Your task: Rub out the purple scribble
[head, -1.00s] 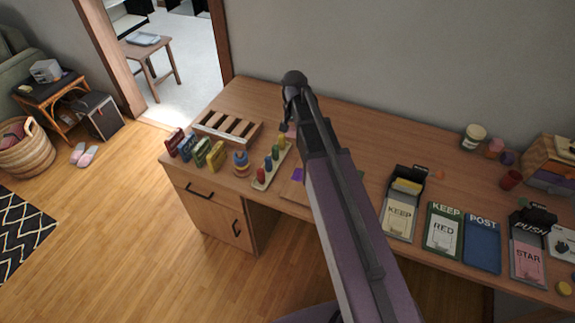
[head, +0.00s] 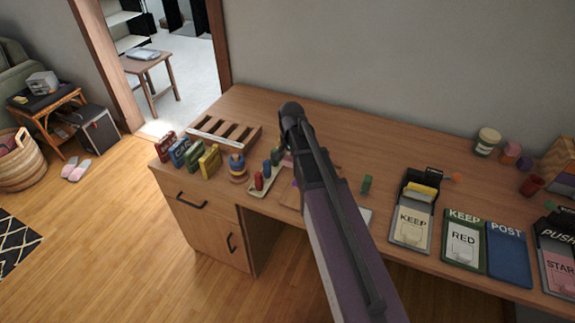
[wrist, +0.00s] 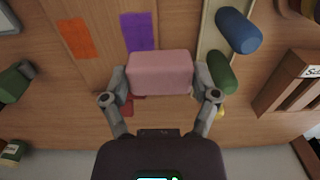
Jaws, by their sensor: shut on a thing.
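My gripper (wrist: 161,82) is shut on a pink block (wrist: 160,70), an eraser by its look, in the wrist view. The purple scribble (wrist: 138,32) is a solid purple patch on a wooden board (wrist: 103,60). It lies just beyond the block in the picture, its near end meeting or passing behind the block's edge. I cannot tell whether the block touches the board. An orange patch (wrist: 76,38) lies to the left, and a red patch (wrist: 125,106) shows partly beside the left finger. In the head view my arm hides most of the board (head: 290,197).
A peg tray (wrist: 208,45) with blue (wrist: 238,30) and green (wrist: 221,72) pegs stands close to the right finger. A slotted wooden rack (head: 225,132) and small coloured boxes (head: 209,160) stand on the left.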

